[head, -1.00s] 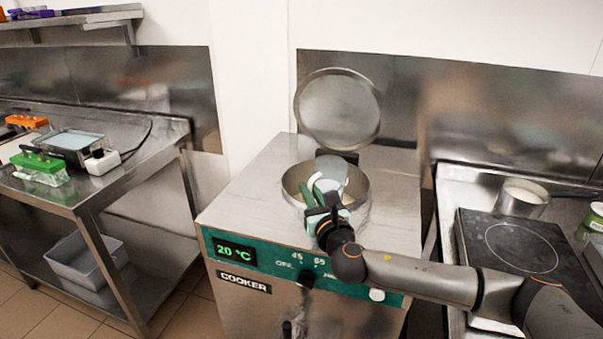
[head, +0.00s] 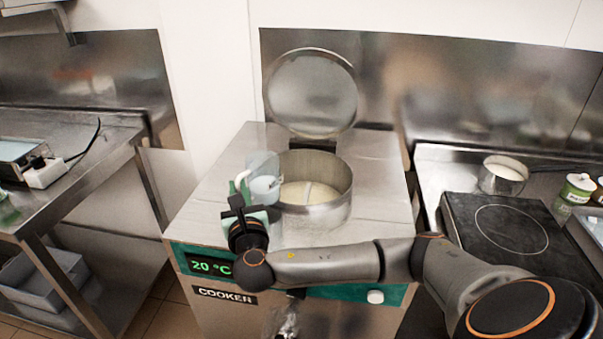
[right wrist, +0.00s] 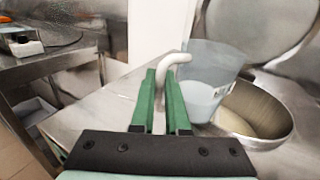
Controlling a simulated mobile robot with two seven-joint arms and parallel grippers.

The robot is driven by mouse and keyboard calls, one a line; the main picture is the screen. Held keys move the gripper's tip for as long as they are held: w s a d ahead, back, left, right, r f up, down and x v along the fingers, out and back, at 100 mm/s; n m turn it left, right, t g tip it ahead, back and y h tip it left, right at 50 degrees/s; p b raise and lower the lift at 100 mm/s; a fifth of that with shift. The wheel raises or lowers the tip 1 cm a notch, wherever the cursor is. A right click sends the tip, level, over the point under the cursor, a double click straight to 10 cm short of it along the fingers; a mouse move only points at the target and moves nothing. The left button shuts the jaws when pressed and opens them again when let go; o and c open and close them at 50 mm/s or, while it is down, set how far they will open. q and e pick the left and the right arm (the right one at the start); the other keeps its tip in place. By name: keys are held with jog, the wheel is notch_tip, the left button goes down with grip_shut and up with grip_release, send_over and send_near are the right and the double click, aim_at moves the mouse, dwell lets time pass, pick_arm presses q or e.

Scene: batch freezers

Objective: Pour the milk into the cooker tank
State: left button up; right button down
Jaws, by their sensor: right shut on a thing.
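The cooker tank (head: 322,213) is a round steel well in the top of the cooker, with pale cream liquid (head: 308,192) at its bottom. Its round lid (head: 311,93) stands open behind it. My right gripper (head: 239,194) is shut on the white handle (right wrist: 172,61) of a translucent jug (head: 264,170), at the left side of the tank. The jug also shows in the right wrist view (right wrist: 210,70), roughly upright, close to the tank's rim. Pale bluish-white shows low in the jug; I cannot tell how much is milk. My left gripper is out of view.
The cooker's steel top (head: 375,160) is clear around the tank. The cooker display (head: 211,267) reads 20 °C. A steel table (head: 95,150) stands at left.

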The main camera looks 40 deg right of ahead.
aim_at(242, 176)
jog(key=shift+r, duration=0.2)
jog(key=shift+w+d+r+m+g+y+p, duration=0.15)
jog(key=shift+d+r+m+g+p, duration=0.2)
jog(key=shift+r+m+p, duration=0.25)
jog(key=shift+d+r+m+g+y+p, duration=0.15)
jog(key=shift+d+r+m+g+p, duration=0.2)
jog(key=shift+r, duration=0.35)
jog(key=shift+w+d+r+m+y+p, duration=0.1)
jog(key=shift+d+r+m+y+p, duration=0.3)
jog(key=shift+d+r+m+p, duration=0.45)
jog(key=shift+d+g+b, duration=0.25)
jog(key=shift+g+b, duration=0.15)
jog(key=shift+b, duration=0.05)
jog(key=d, duration=0.1)
jog(key=m+y, duration=0.1)
jog(key=d, duration=0.1)
jog(key=shift+w+d+r+m+g, duration=0.2)
jog(key=shift+w+d+m+g, duration=0.1)
jog(key=shift+d+g, duration=0.1)
jog(key=shift+d+r+m+g+y, duration=0.15)
jog(key=shift+d+m+g+y, duration=0.15)
jog(key=shift+d+m+y, duration=0.3)
jog(key=shift+w+d+r+m+g+y, duration=0.2)
jog(key=shift+d+r+m+g+y, duration=0.2)
jog(key=shift+d+r+m+y, duration=0.5)
jog(key=shift+w+d+f+m+y, duration=0.1)
jog(key=shift+d+f+m+y, duration=0.15)
jog(key=shift+d+m+y, duration=0.5)
